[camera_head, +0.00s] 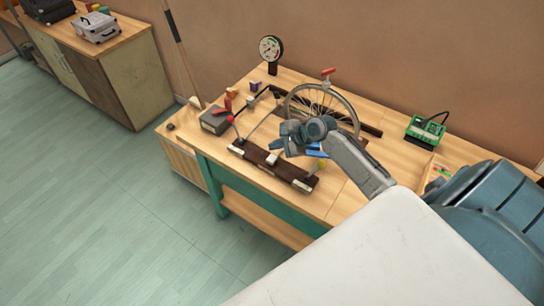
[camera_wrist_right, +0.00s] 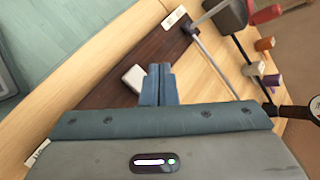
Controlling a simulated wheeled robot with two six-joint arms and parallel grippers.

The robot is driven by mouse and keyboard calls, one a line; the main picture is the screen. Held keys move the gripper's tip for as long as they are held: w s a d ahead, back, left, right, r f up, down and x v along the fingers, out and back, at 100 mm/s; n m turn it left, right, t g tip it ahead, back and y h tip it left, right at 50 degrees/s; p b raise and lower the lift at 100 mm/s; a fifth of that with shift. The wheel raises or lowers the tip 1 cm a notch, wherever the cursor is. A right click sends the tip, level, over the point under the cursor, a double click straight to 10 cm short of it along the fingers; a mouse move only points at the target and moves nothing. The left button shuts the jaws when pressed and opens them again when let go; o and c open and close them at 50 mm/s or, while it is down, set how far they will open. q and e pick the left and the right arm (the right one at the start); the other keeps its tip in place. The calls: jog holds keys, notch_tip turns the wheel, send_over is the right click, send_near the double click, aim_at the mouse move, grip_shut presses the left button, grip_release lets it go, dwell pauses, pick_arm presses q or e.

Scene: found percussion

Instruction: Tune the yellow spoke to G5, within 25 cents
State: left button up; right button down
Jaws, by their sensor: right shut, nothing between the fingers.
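A spoked wheel (camera_head: 352,112) stands on the workbench (camera_head: 325,205), partly hidden behind my right arm. Its spokes are too small to tell by colour, so I cannot single out the yellow spoke. In the right wrist view the closed fingers (camera_wrist_right: 158,82) appear beside the white block (camera_wrist_right: 134,78). My left gripper is not in view.
A round dial (camera_head: 270,48) stands at the back. A grey box (camera_head: 214,121) sits at the bench's left, near small coloured pieces (camera_wrist_right: 265,44). A green device (camera_head: 425,131) is at the right. A thin rod (camera_wrist_right: 213,62) crosses beside the dark board.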

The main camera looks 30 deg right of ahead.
aim_at(275, 159)
jog(key=shift+f, duration=1.55)
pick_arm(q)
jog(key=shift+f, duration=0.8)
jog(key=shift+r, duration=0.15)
pick_arm(e)
jog(key=shift+f, duration=0.2)
jog(key=shift+f, duration=0.1)
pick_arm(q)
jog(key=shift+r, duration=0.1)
pick_arm(e)
jog(key=shift+f, duration=0.15)
jog(key=shift+f, duration=0.55)
dwell(0.5)
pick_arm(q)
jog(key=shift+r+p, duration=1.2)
pick_arm(e)
jog(key=shift+r, duration=0.95)
